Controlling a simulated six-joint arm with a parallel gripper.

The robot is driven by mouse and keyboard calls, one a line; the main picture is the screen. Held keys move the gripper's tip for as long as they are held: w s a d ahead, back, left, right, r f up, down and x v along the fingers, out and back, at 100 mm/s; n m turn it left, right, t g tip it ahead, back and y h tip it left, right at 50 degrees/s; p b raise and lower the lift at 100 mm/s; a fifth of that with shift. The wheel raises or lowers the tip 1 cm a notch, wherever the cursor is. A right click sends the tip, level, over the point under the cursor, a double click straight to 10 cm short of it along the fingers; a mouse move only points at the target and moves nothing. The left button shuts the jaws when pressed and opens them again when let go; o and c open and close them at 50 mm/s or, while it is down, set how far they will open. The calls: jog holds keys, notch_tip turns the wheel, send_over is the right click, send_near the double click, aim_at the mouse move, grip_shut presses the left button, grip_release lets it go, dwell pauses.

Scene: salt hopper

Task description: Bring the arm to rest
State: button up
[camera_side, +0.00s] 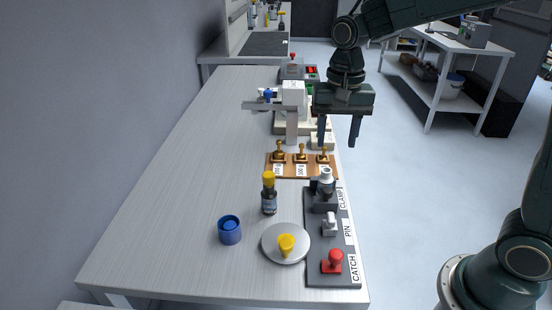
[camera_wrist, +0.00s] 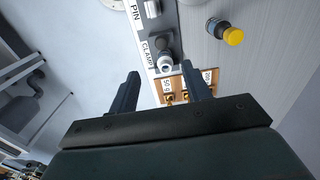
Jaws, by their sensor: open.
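My gripper (camera_side: 338,132) is open and empty, raised above the right edge of the bench near the brass weights. In the wrist view my gripper (camera_wrist: 160,88) shows its two dark fingers spread apart. Between and beyond them are the grey clamp (camera_wrist: 166,62) and part of the wooden weight block (camera_wrist: 182,84). In the side view the fingers hang downward, and nothing touches them that I can see.
On the bench (camera_side: 190,160) are a wooden block with brass weights (camera_side: 301,158), a CLAMP/PIN/CATCH panel (camera_side: 316,250), a yellow-capped bottle (camera_side: 269,195), a blue cup (camera_side: 230,232) and a round plate (camera_side: 268,248) with a yellow piece. White apparatus (camera_side: 292,98) stands beside my gripper. The bench's left side is clear.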

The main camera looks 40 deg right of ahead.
jog(key=s+d+r+n+t, duration=0.1)
jog(key=s+n, duration=0.3)
jog(key=s, duration=0.5)
jog(key=s+r+n+t, duration=0.4)
jog(key=s, duration=0.6)
jog(key=shift+d+r+n+t, duration=0.15)
jog(key=shift+d+n+t, duration=0.15)
jog(key=shift+d+n, duration=0.1)
